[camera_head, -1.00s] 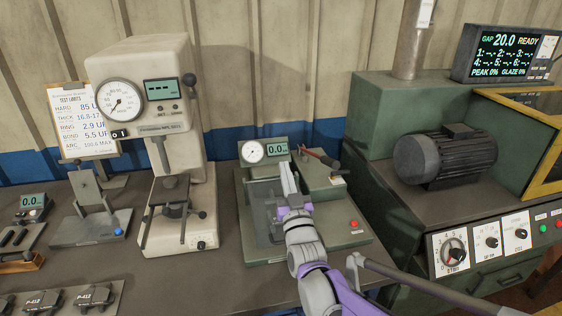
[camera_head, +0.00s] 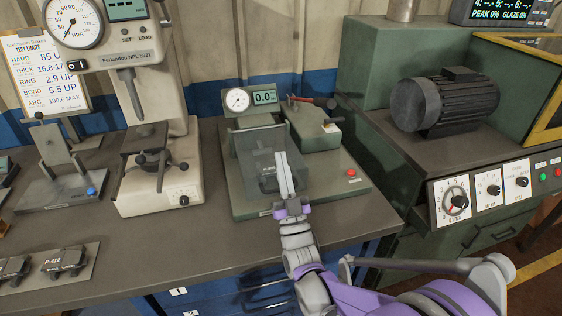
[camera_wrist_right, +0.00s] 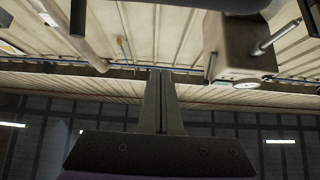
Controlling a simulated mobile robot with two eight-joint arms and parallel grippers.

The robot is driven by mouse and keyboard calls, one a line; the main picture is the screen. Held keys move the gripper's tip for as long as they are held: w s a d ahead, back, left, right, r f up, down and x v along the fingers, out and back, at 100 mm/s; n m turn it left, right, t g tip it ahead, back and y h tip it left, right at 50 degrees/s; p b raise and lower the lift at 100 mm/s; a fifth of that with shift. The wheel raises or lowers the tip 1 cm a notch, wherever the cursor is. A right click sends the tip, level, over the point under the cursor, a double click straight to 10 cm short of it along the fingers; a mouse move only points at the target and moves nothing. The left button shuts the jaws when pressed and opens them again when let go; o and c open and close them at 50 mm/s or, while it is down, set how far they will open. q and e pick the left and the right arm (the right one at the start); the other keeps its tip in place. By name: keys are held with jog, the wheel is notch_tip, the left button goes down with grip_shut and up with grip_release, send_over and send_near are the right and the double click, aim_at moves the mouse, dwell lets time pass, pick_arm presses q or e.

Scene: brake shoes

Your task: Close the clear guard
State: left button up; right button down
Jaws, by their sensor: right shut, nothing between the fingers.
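The clear guard (camera_head: 257,160) is a faint see-through panel on the green bench tester (camera_head: 240,205), below its dial and 0.0 display. It looks upright or tilted, and its exact angle is hard to tell. My right gripper (camera_head: 284,158) is shut and empty, with its pale fingers pointing up at the right part of the guard in the head view. I cannot tell whether the fingers touch it. In the right wrist view, the closed fingers (camera_wrist_right: 160,100) show with nothing between them, and the guard cannot be made out. My left gripper is not in view.
A red-handled lever (camera_head: 310,101) and a red button (camera_head: 351,172) are on the tester's right side. A cream hardness press (camera_head: 160,150) stands to the left. A green machine with a motor (camera_head: 445,103) stands to the right. The bench front is mostly clear.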

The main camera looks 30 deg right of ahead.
jog(key=shift+s+f, duration=0.1)
dwell(0.3)
jog(key=s+a+f, duration=0.1)
jog(key=s, duration=0.6)
jog(key=s+a+f, duration=0.1)
jog(key=s+a, duration=0.1)
jog(key=s, duration=0.4)
jog(key=shift+s+a+p, duration=0.25)
jog(key=shift+s+p, duration=0.05)
jog(key=shift+s, duration=0.05)
